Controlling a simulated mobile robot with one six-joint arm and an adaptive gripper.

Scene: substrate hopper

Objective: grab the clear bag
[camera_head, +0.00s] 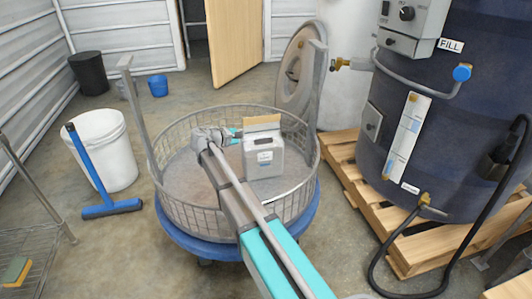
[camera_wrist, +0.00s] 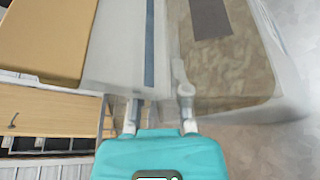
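The clear bag (camera_head: 264,160) stands upright in the round wire basket (camera_head: 180,207). In the head view it looks pale grey, with a dark label and a tan flap above it. In the wrist view the see-through bag (camera_wrist: 245,75) fills the upper right, with brown contents and a dark patch. My gripper (camera_head: 241,134) is at the bag's upper left side. In the wrist view my gripper's two fingers (camera_wrist: 159,108) are apart, with translucent film close around them. Whether film lies between the fingertips is unclear.
The basket sits on a blue wheeled base (camera_head: 220,246), with metal posts at its sides. A large dark tank (camera_head: 450,120) stands on a wooden pallet (camera_head: 345,165) at right. A white bucket (camera_head: 110,150) and blue squeegee (camera_head: 112,209) are at left.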

